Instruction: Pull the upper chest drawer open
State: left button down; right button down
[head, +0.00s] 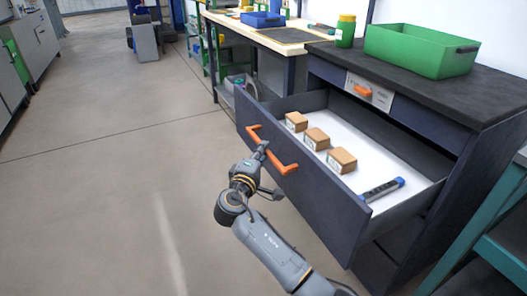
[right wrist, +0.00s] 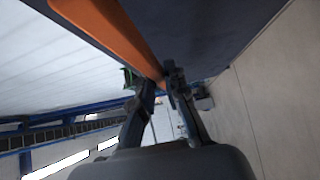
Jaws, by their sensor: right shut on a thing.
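The dark chest (head: 490,105) stands at the right of the head view. Its large drawer (head: 325,205) is pulled well out, with its inside open to view. An orange bar handle (head: 286,168) runs along the drawer's front. My right gripper (head: 262,152) is shut on this handle near its middle. In the right wrist view the orange handle (right wrist: 122,32) runs down to the fingers of my right gripper (right wrist: 160,88), beside the dark drawer front (right wrist: 200,30). My left gripper is not in view.
Several small brown boxes (head: 317,138) and a blue-ended tool (head: 382,189) lie in the drawer. A green bin (head: 415,52) and a yellow-lidded jar (head: 345,31) stand on the chest. A workbench (head: 255,35) is behind; a teal frame (head: 485,235) is at right.

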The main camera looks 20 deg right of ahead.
jog(key=c, duration=1.4)
grip_release()
jog(key=shift+o, duration=0.2)
jog(key=v, duration=1.2)
